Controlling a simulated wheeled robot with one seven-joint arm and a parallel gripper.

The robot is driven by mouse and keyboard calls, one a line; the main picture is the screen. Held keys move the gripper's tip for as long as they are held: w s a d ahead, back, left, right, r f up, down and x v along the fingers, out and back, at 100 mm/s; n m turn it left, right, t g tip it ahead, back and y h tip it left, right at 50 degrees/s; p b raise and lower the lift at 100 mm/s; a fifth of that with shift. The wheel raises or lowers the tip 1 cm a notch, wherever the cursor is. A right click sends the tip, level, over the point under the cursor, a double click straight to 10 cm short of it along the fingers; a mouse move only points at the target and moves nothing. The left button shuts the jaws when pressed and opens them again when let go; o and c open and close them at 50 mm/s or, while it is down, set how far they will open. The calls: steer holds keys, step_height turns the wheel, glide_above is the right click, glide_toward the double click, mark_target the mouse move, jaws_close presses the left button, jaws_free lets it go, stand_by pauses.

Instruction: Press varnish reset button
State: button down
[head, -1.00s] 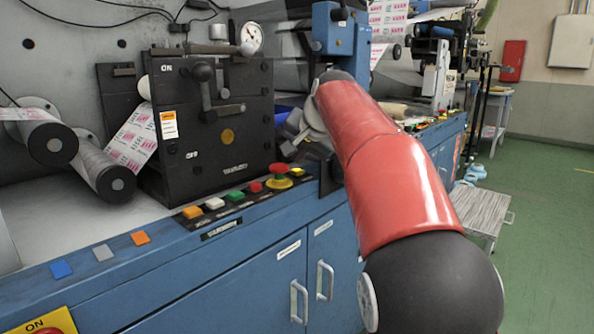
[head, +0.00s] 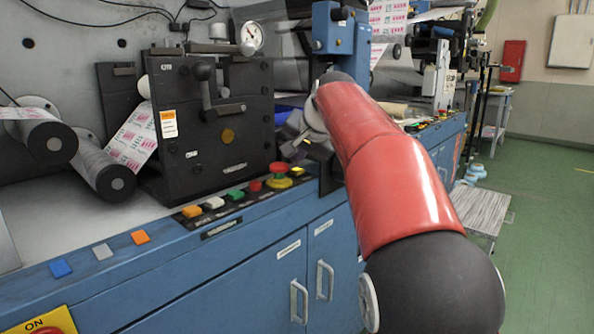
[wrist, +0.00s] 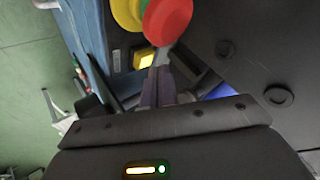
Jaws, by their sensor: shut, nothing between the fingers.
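A row of push buttons runs along the blue machine's front ledge; their labels are too small to read, so I cannot tell which is varnish reset. A small yellow button (head: 298,171) is at the right end, beside a red mushroom button (head: 279,168) on a yellow base. In the wrist view, the closed fingers of my gripper (wrist: 158,69) point at the yellow button (wrist: 144,59), with their tips very close to it. I cannot tell whether they touch. The red mushroom button (wrist: 167,20) is just beyond them. In the head view my arm largely hides the gripper.
Orange (head: 192,211), white (head: 214,203), green (head: 235,195) and red (head: 254,186) buttons line the ledge to the left. A black machine block (head: 215,120) with a lever stands behind them. Green floor (head: 545,220) is open at the right.

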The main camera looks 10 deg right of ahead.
mark_target(299, 171)
steer(key=shift+f, duration=0.25)
steer(key=shift+f+b, duration=0.4)
steer(key=shift+f, duration=0.15)
stand_by(0.6)
steer(key=shift+r, duration=0.15)
steer(key=shift+r+p, duration=0.8)
steer(key=shift+p, duration=0.2)
step_height(299, 171, up, 5)
steer(key=p, duration=0.5)
steer(key=shift+r, duration=0.1)
